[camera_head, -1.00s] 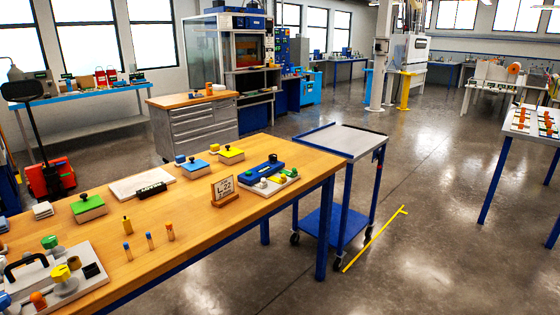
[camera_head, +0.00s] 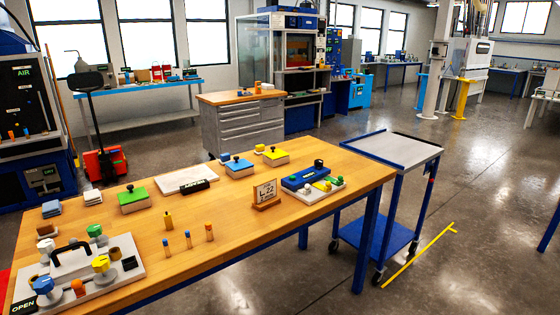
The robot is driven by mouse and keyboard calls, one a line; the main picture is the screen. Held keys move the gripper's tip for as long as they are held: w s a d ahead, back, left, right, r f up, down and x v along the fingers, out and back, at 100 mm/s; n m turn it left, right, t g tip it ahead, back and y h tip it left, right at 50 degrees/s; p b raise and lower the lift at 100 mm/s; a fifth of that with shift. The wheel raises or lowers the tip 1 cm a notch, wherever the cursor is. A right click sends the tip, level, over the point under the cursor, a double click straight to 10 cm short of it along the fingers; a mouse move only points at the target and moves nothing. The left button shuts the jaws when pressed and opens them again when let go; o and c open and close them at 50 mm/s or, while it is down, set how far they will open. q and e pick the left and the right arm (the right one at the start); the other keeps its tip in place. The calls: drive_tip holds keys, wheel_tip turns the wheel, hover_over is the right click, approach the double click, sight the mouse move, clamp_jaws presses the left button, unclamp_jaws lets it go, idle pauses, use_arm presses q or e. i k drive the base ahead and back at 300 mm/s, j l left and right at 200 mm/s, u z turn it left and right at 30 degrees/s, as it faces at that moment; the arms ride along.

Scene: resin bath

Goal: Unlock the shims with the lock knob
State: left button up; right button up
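A pale fixture plate (camera_head: 118,283) lies at the near left of the wooden bench. It carries a black handle (camera_head: 70,247), a yellow-topped knob (camera_head: 101,265), a green-topped knob (camera_head: 95,231), a blue-and-white knob (camera_head: 44,287) and an orange-topped post (camera_head: 78,287). A black OPEN label (camera_head: 24,305) is at its near left corner. A second plate (camera_head: 327,193), at the bench's right, bears a blue block (camera_head: 303,179) with a dark knob (camera_head: 319,164) and small green and yellow pieces. I cannot tell which knob is the lock knob, nor pick out the shims. Neither gripper is in view.
The wooden bench (camera_head: 240,225) also holds a sign (camera_head: 265,192), small coloured posts (camera_head: 187,239), green (camera_head: 134,201) and blue (camera_head: 239,168) blocks and a white slab (camera_head: 186,180). A cart (camera_head: 405,148) stands at its right. Open floor (camera_head: 475,260) lies beyond, with a yellow bar (camera_head: 420,254).

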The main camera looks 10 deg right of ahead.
sight(317, 163)
drive_tip(key=i+l+u, duration=0.35)
drive_tip(key=l, duration=0.3)
drive_tip(key=i+l+u, duration=0.35)
drive_tip(key=l, duration=0.4)
drive_tip(key=i, duration=0.1)
